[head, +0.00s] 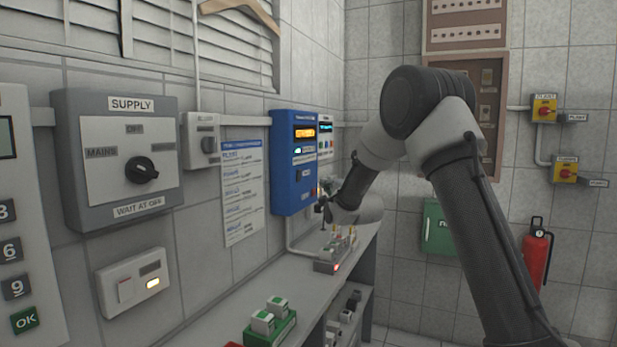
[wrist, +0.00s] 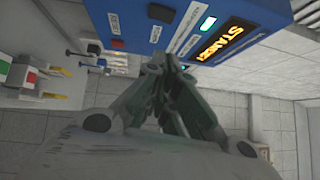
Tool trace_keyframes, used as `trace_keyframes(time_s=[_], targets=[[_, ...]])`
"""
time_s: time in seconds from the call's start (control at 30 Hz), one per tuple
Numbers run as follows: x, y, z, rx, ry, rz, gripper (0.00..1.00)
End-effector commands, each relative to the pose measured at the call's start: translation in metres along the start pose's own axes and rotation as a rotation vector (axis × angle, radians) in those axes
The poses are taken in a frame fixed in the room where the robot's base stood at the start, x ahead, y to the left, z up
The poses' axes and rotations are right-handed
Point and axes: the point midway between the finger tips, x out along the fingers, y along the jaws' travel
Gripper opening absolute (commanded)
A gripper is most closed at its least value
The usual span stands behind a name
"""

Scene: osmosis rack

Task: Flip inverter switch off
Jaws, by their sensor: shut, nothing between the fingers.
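The blue inverter box (head: 284,172) hangs on the left wall, with an amber lit display and a green light. It fills the top of the wrist view (wrist: 190,45), tilted, with the display, a green light and labels; the display seems to read standby. A small dark switch-like part (head: 306,174) shows on its lower front; its position is too small to tell. My gripper (head: 322,206) is beside the lower right of the box. In the wrist view my gripper (wrist: 168,62) is shut and empty, fingertips close to the box face; contact cannot be told.
A grey supply switch box (head: 160,200) and a paper list (head: 242,190) are on the wall to the left. A bench (head: 215,310) below bears a small unit with a red light (head: 330,266) and a green block holder (head: 270,333). A fire extinguisher (head: 537,255) hangs at right.

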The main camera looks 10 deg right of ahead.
Motion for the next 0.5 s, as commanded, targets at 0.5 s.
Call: trace_keyframes(time_s=[0.5], targets=[[0.060, 0.001, 0.000, -0.002, 0.000, 0.000, 0.00]])
